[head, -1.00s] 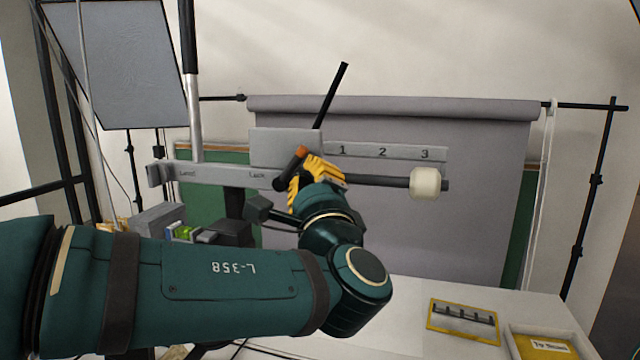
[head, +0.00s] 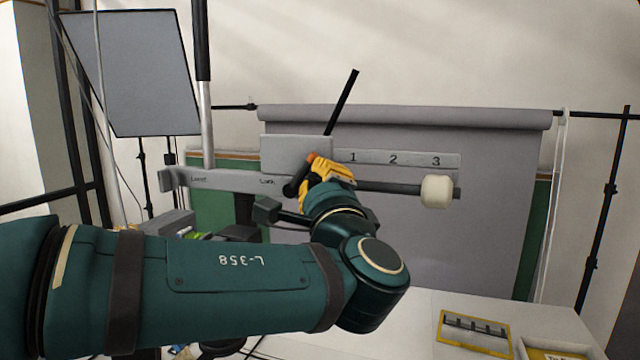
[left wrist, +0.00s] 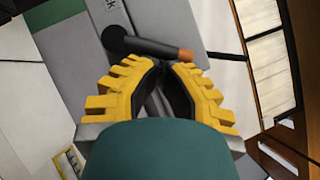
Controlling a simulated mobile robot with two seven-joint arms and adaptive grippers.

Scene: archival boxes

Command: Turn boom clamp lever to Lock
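The boom clamp lever (head: 297,180) is a short black handle with an orange tip, set on the grey boom bracket. In the head view it slants up to the right from its dark round end. The "Lock" label (head: 267,182) is just left of that end. My left gripper (head: 320,172), with yellow ribbed fingers, is close by the lever's right side. In the left wrist view the lever (left wrist: 150,46) lies across just beyond the fingertips (left wrist: 168,67), not between them. The fingertips are nearly together; contact with the lever cannot be told. My right gripper is out of view.
A second, small label (head: 198,179) is at the bracket's left. A scale marked 1, 2, 3 (head: 395,159) and a bar with a white cylindrical weight (head: 437,192) extend right. A black-and-silver pole (head: 204,90) rises left. A white table (head: 410,310) is below.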

